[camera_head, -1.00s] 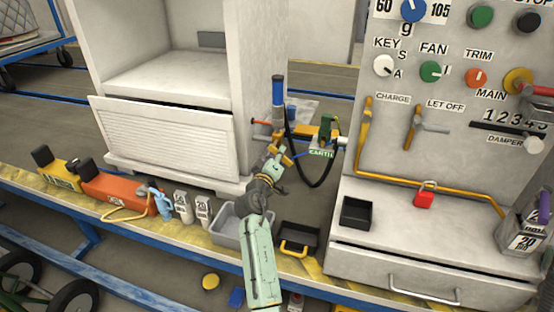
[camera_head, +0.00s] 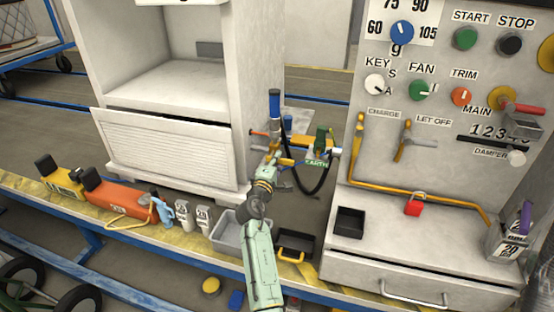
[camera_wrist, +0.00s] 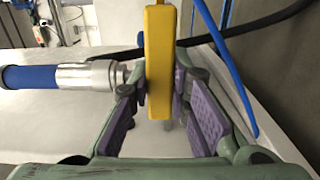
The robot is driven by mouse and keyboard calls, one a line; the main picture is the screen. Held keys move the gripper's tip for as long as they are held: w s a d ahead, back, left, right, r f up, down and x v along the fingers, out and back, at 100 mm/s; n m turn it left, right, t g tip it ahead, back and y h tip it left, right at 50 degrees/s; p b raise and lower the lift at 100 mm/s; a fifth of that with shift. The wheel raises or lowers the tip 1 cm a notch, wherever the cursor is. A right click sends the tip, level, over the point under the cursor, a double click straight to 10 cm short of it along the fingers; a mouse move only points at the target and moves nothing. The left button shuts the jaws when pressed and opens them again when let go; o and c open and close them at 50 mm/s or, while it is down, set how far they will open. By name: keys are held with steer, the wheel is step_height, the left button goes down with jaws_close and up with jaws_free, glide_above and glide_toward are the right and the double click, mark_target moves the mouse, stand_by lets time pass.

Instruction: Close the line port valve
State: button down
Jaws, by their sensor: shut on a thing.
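The line port valve appears to be the fitting with a yellow lever (camera_wrist: 159,62) in the wrist view. The lever stands between the purple-padded fingers of my gripper (camera_wrist: 168,112), which is shut on it. In the head view my gripper (camera_head: 268,160) is at the post fitting behind the grey tray, and its fingers partly hide the lever. A silver fitting with a blue sleeve (camera_wrist: 30,78) lies left of the lever in the wrist view. It shows as an upright blue-topped post (camera_head: 275,106) in the head view.
A black hose (camera_head: 322,178) and a green EARTH clamp (camera_head: 320,148) are just right of my gripper. A white cabinet (camera_head: 165,150) stands left and a control panel (camera_head: 440,150) right. A grey tray (camera_head: 228,236) and a black tray (camera_head: 296,243) sit in front.

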stand_by(0.5)
steer(key=c, duration=1.5)
jaws_free()
steer(key=v, duration=1.2)
